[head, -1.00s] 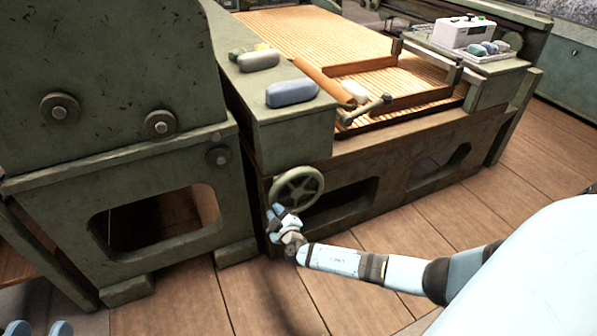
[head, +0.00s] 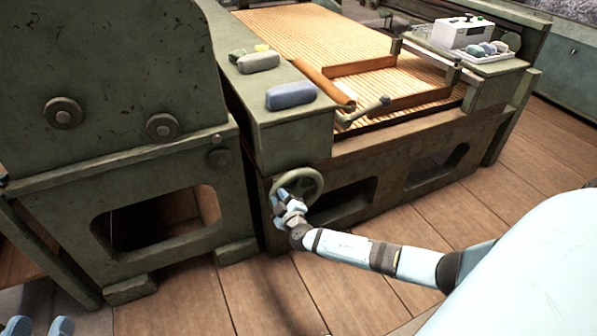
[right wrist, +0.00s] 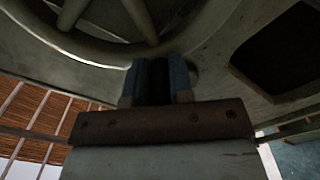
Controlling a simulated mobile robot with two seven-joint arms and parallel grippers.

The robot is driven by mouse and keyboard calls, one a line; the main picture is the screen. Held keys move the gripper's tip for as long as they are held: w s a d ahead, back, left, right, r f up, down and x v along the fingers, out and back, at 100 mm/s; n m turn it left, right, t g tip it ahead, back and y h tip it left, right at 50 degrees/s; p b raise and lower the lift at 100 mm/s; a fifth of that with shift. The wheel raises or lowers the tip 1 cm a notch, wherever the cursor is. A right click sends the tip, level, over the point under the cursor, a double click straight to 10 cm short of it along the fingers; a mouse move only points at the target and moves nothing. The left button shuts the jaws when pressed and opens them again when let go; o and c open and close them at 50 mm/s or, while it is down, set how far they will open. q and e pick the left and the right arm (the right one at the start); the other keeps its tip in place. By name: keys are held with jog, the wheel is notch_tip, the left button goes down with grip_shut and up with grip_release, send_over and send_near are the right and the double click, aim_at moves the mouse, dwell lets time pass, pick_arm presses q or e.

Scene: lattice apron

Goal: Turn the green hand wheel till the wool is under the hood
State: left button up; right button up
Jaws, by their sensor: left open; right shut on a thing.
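The green hand wheel (head: 312,187) is on the front of the green machine, below its ledge. My right gripper (head: 280,194) is shut on the wheel at its lower left side in the head view. In the right wrist view the fingers (right wrist: 157,82) are close together at the wheel's rim (right wrist: 85,47), with something dark between them. My left gripper (head: 40,326) is open and empty at the bottom left corner, away from the machine. I cannot make out the wool on the slatted lattice (head: 300,32). The big green casing (head: 105,60) at left may be the hood.
A grey-green block (head: 258,63) and a blue-grey block (head: 291,96) lie on the green ledge (head: 290,124). A wooden frame (head: 400,101) crosses the lattice. A white box (head: 463,33) and a tray of small lumps stand at the back right. The plank floor in front is clear.

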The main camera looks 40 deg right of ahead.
aim_at(297, 174)
jog(key=shift+s+d+r, duration=0.15)
jog(key=shift+d+r, duration=0.3)
jog(key=shift+r, duration=0.05)
jog(key=shift+s+d+r, duration=0.15)
jog(key=shift+d+r, duration=0.45)
jog(key=shift+d, duration=0.05)
jog(key=shift+s+d+r, duration=0.15)
jog(key=shift+d+r, duration=0.45)
jog(key=d, duration=0.1)
jog(key=d+b, duration=0.1)
jog(key=d, duration=0.1)
jog(key=shift+s+d+r+b, duration=0.15)
jog(key=shift+s+r+b, duration=0.15)
jog(key=shift+s+b, duration=0.1)
jog(key=shift+d+r, duration=0.15)
jog(key=shift+r, duration=0.05)
